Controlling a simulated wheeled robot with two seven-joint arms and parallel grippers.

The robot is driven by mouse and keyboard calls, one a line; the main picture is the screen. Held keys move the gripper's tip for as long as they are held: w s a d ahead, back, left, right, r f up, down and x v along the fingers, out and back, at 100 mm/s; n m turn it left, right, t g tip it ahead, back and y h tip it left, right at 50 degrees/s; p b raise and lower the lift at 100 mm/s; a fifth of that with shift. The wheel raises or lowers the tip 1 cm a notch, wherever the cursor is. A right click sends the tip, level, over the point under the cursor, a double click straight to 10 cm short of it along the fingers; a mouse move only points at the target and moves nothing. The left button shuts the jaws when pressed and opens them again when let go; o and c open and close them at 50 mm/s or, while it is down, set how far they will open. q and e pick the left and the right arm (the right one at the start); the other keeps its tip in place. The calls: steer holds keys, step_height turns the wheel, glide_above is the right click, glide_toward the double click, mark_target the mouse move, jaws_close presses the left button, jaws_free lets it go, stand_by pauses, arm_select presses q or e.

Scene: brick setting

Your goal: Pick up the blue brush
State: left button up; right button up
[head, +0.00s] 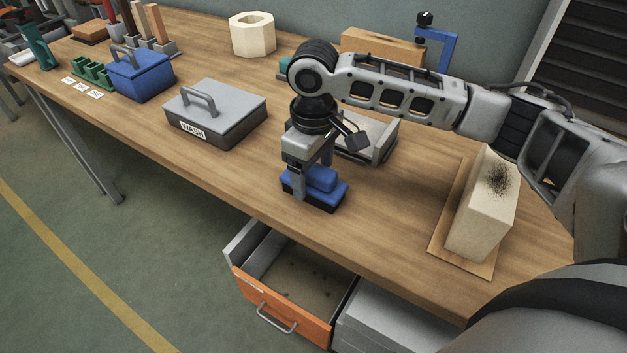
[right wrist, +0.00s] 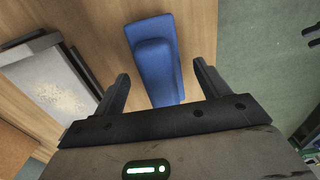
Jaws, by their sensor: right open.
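The blue brush (head: 325,190) lies on the wooden workbench near its front edge, with a raised blue grip on top and dark bristles below. In the right wrist view the brush (right wrist: 155,60) extends up from between the fingers. My right gripper (head: 308,185) is open and low over the brush, pointing down. In the right wrist view its fingers (right wrist: 160,85) stand on either side of the near part of the brush, with gaps showing on both sides. Part of the brush is hidden behind the gripper in the head view. My left gripper is not in view.
A grey WASH box (head: 222,112) with a handle stands to the left. A grey tray (head: 372,145) is behind my gripper. A pale block (head: 478,215) stands at right on a board. An open orange-fronted drawer (head: 280,308) juts out below the bench edge.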

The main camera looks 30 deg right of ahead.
step_height(320, 180, down, 2)
steer(key=shift+f, duration=0.1)
steer(key=c, duration=1.2)
steer(key=shift+o, duration=0.2)
